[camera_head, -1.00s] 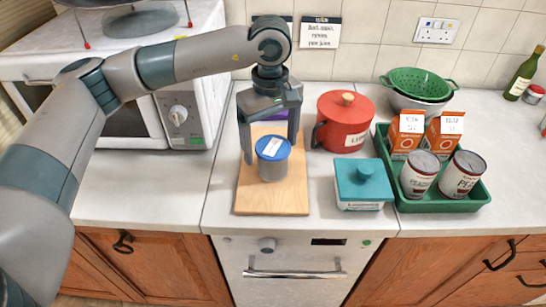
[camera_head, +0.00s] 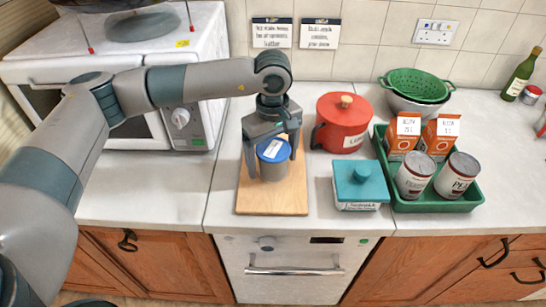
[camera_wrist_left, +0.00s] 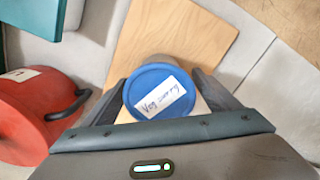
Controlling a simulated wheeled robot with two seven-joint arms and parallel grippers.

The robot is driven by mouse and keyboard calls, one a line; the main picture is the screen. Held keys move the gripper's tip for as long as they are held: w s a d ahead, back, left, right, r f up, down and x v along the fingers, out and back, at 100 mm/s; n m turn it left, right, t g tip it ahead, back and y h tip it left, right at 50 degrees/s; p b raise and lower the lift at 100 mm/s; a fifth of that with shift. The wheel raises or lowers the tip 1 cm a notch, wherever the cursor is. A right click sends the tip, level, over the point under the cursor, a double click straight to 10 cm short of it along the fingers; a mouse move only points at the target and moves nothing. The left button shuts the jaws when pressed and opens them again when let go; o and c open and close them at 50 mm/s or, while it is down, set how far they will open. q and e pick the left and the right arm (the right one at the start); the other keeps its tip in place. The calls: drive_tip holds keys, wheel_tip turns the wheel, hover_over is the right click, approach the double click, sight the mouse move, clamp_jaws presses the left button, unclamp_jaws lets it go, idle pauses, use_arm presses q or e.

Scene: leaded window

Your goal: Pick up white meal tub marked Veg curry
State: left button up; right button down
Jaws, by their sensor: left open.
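The meal tub (camera_head: 273,170) has a pale grey-white body and a blue lid. It stands upright on the wooden board. In the left wrist view its lid (camera_wrist_left: 153,82) carries a white label reading "Veg curry". My left gripper (camera_head: 271,164) is over the tub, pointing down, with one finger on each side of it. The fingers are open; dark fingers also show beside the lid in the left wrist view (camera_wrist_left: 160,95). I cannot tell whether either finger touches the tub. My right gripper is not in view.
The wooden board (camera_head: 290,200) lies on the pale worktop. A red lidded pot (camera_head: 338,112) and a teal-lidded box (camera_head: 360,185) stand right of it. Further right is a green tray (camera_head: 440,205) with cans and cartons. A white microwave (camera_head: 205,85) stands left.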

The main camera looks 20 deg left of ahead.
sight(273, 147)
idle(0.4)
use_arm(q)
drive_tip(key=c, duration=1.3)
drive_tip(key=shift+c, duration=0.2)
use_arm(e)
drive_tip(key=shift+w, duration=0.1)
use_arm(q)
drive_tip(key=shift+r, duration=0.15)
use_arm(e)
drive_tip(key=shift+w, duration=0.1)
